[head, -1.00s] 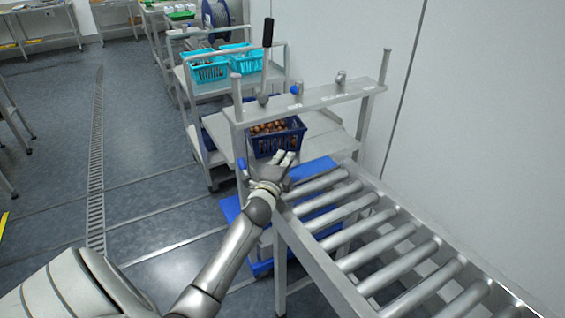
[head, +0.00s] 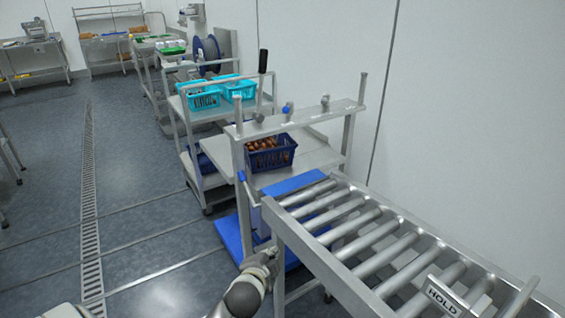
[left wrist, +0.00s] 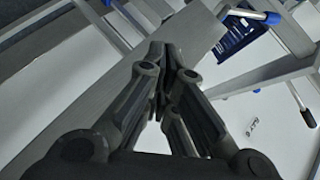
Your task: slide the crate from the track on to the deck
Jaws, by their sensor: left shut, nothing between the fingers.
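The dark blue crate (head: 271,154), filled with brown dates, sits upright on the grey deck (head: 322,157), under the raised crossbar. My right gripper is not in view.
A blue platform (head: 232,240) lies low by the frame. Turquoise crates (head: 203,98) stand on a cart behind. A HOLD sign (head: 443,297) stands near right. Floor at left is open.

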